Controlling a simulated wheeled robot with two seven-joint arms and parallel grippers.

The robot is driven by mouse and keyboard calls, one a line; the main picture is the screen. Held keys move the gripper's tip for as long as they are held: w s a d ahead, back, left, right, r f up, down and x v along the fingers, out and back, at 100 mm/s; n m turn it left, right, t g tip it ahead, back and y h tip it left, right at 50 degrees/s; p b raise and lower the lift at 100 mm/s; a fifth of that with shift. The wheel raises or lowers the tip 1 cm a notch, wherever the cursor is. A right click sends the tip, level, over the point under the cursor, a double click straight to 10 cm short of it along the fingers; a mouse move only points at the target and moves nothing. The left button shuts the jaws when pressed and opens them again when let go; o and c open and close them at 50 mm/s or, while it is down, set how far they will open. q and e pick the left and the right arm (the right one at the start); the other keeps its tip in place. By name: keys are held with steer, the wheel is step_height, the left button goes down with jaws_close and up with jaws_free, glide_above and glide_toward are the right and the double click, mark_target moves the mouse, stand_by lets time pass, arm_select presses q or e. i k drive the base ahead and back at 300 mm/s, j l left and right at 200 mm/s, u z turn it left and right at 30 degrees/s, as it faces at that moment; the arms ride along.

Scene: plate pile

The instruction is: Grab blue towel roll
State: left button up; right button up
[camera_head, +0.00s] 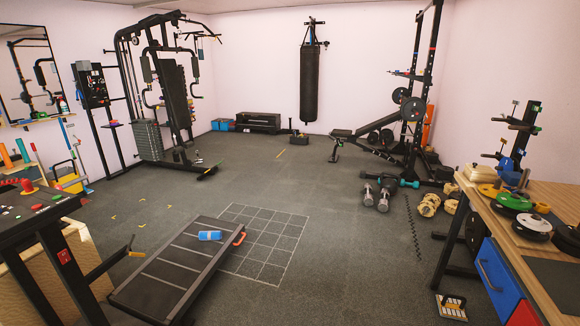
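A small blue roll-like object (210,235), with a lighter band, lies on the dark slatted treadmill deck (165,273) in the lower middle of the head view. It is near the deck's far end, beside an orange-red handle (240,238). It is too small to tell for sure that it is a towel. A blue upright cylinder (22,151) also stands at the far left, next to an orange one (5,155). Neither of my grippers shows in the head view, and nothing is seen touching the blue roll.
A console table (30,210) stands at the left. Dumbbells (382,200) lie on the floor right of centre. A wooden workbench (500,235) with weight plates fills the right side. A weight bench and rack (365,137) stand behind.

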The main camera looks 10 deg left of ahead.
mark_target(210, 234)
steer(key=i+j+u, duration=0.15)
steer(key=i, duration=0.8)
steer(key=i+u, duration=0.15)
steer(key=i, duration=0.75)
steer(key=i+l+u, duration=0.1)
steer(key=i, duration=0.85)
steer(key=i+l+u, duration=0.1)
steer(key=i+u, duration=0.15)
steer(key=i, duration=0.15)
steer(key=i+l+u, duration=0.2)
steer(key=i, duration=0.2)
steer(key=i+l+u, duration=0.25)
steer(key=i, duration=0.15)
steer(key=i+u, duration=0.35)
steer(key=i+j+u, duration=0.1)
steer(key=i+u, duration=0.25)
steer(key=i+l+u, duration=0.1)
steer(key=u, duration=0.3)
steer(key=i, duration=0.05)
